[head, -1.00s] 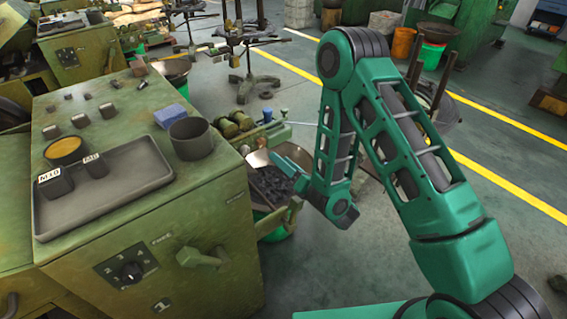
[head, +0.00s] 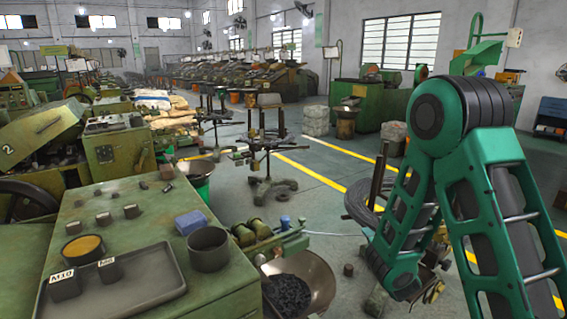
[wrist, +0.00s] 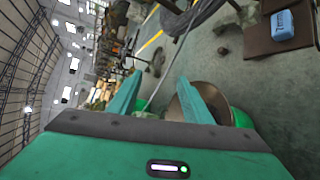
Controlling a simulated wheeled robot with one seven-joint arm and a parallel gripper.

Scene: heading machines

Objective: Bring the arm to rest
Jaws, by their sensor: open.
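My green arm (head: 480,170) is folded at the right of the head view, its forearm hanging down from the elbow. In the wrist view my gripper (wrist: 160,98) shows two green fingers spread apart with nothing between them. A wide metal pan (wrist: 188,112) shows beyond the right finger. In the head view the gripper is mostly hidden behind my forearm and wrist, so its fingers cannot be made out clearly there.
A green machine (head: 130,225) stands at the left with a grey tray (head: 150,280), a dark cup (head: 209,250) and a blue block (head: 191,222) on top. A pan of dark pieces (head: 290,295) is in front. Open floor (head: 325,180) lies mid-view.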

